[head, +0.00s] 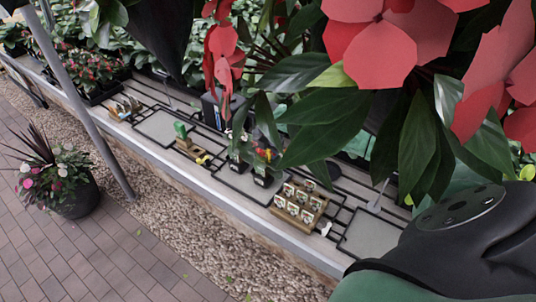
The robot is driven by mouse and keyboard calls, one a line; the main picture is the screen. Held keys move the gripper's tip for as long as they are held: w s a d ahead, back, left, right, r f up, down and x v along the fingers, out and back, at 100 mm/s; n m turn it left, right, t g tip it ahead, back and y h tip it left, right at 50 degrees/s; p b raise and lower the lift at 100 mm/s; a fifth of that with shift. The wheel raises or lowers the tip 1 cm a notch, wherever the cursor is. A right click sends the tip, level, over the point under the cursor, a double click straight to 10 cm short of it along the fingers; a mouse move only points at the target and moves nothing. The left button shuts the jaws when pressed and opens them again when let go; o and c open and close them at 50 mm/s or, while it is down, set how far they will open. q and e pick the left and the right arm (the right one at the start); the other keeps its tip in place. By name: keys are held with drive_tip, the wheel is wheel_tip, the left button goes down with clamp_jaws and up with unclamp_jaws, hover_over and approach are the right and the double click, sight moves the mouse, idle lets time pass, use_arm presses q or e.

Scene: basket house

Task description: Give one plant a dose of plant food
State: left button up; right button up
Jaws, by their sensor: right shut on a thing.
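Two small dark pots, a left one (237,165) and a right one (263,178), stand on a grey mat on the long bench, with small plants in them. A green-topped item (181,130) stands at a wooden holder (190,149), with yellow pieces beside it; I cannot tell if it is the plant food. My left gripper does not show.
Large red flowers (385,35) and broad leaves (330,122) hang close and cover much of the right side. A wooden rack (283,209) of small packets stands on the bench. A grey post (85,105) and a flower pot (77,198) stand on the left; the brick paving is open.

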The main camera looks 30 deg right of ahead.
drive_tip(key=shift+r+p, duration=1.9)
drive_tip(key=shift+r, duration=0.65)
drive_tip(key=o, duration=0.3)
drive_tip(key=c, duration=0.3)
